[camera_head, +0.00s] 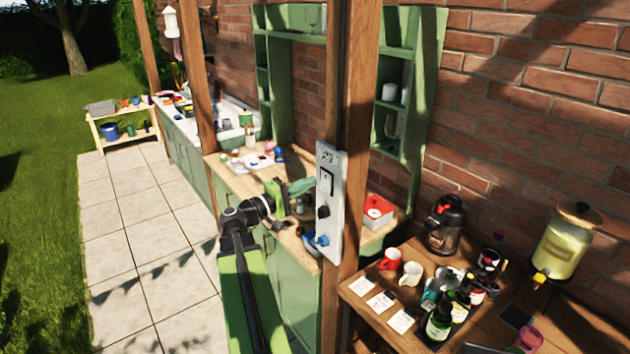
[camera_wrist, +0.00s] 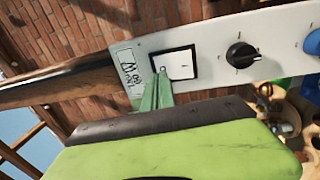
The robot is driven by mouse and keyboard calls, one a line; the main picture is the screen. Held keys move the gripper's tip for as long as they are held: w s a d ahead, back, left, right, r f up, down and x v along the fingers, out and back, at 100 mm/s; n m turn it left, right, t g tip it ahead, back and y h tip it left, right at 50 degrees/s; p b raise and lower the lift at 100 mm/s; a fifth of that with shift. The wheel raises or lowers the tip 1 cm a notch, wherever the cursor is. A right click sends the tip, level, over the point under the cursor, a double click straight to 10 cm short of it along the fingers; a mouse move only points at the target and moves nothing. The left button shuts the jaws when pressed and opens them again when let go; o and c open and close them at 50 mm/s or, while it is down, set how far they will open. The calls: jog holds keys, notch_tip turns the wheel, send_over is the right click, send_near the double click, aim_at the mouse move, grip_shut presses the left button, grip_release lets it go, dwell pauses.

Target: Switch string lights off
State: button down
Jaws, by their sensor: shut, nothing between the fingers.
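A white control panel (camera_head: 331,200) is mounted on the wooden post, and it also fills the upper part of the wrist view (camera_wrist: 212,58). It carries a rocker switch with a black frame (camera_head: 326,183), seen in the wrist view as a white rocker (camera_wrist: 178,64). A black knob (camera_wrist: 242,55) and a blue knob (camera_wrist: 312,42) sit along the panel from it. My gripper (camera_head: 308,186) is shut and empty, just left of the panel at switch height. In the wrist view its green fingertips (camera_wrist: 157,82) overlap the switch's lower left edge; whether they touch cannot be told. No string lights are clearly visible.
The wooden post (camera_head: 355,110) stands beside my arm. A counter (camera_head: 240,170) with small items lies behind it. Paving (camera_head: 130,230) at the left is clear.

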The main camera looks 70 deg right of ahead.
jog(key=r+p+v, duration=0.1)
jog(key=r+v, duration=0.1)
jog(key=v, duration=0.8)
jog(key=shift+w+a+r, duration=0.15)
jog(key=shift+a+r, duration=0.05)
jog(key=shift+a, duration=0.05)
jog(key=w+a+f+n+t+h+b, duration=0.1)
jog(key=w+a+f+n+t+b, duration=0.15)
jog(key=w+a+f, duration=0.35)
jog(key=w+a+f+n+t+b, duration=0.1)
jog(key=w+a+f+t+b, duration=0.2)
jog(key=w, duration=0.5)
jog(key=w+a+f+n+t+y+b, duration=0.1)
jog(key=w+a+f+t+y, duration=0.1)
jog(key=w+a+f, duration=0.35)
jog(key=w+a+f+n+t+y+b, duration=0.1)
jog(key=w+a+f+t+y+b, duration=0.15)
jog(key=a+f, duration=0.55)
jog(key=a+f+y, duration=0.4)
jog(key=a, duration=0.6)
jog(key=w+a+f+y, duration=0.1)
jog(key=a+f+y, duration=0.3)
jog(key=a, duration=0.7)
jog(key=w+a+f+n+y+b, duration=0.1)
jog(key=a+f+y, duration=0.3)
jog(key=a, duration=0.6)
notch_tip(320, 180, down, 2)
jog(key=shift+w+a+y, duration=0.25)
jog(key=shift+a+y, duration=0.05)
jog(key=shift+y, duration=0.05)
